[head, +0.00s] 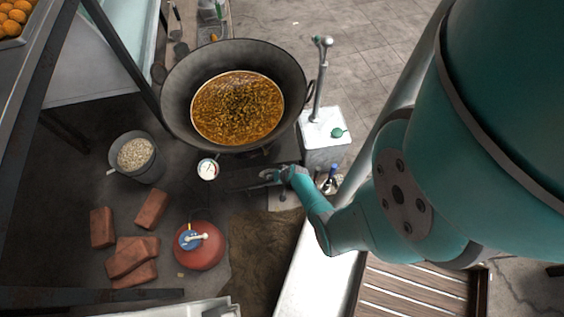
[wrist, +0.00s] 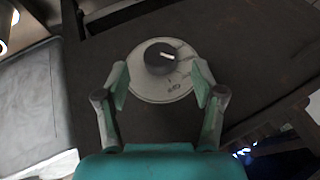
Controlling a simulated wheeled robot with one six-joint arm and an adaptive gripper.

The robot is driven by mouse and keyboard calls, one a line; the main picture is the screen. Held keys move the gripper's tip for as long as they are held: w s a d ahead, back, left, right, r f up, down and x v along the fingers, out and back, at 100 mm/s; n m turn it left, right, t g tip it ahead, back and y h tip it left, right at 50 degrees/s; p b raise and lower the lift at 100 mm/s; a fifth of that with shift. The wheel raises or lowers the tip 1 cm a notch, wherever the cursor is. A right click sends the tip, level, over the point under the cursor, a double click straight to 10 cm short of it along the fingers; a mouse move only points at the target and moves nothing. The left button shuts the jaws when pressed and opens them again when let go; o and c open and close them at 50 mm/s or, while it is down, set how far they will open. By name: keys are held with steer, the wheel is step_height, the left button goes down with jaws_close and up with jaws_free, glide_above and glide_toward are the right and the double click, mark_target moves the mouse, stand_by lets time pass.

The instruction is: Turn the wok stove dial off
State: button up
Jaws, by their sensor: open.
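The stove dial is a black round knob (wrist: 160,58) with a white pointer mark, set on a round white plate (wrist: 160,96) on a dark panel. In the wrist view my gripper (wrist: 160,80) is open, with one finger on each side of the plate and nothing held. The knob lies between and slightly beyond the fingertips; I cannot tell whether they touch the plate. In the head view my gripper (head: 268,175) is just below and right of the large wok (head: 178,95), which holds brown simmering food. I cannot make out the knob in the head view.
A red gas cylinder (head: 203,252), bricks (head: 136,258) and a bucket of pale grains (head: 136,153) stand on the floor at left. A white box with a metal tap (head: 324,128) stands right of the wok.

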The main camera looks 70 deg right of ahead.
steer(key=v, duration=0.8)
steer(key=shift+s, duration=0.1)
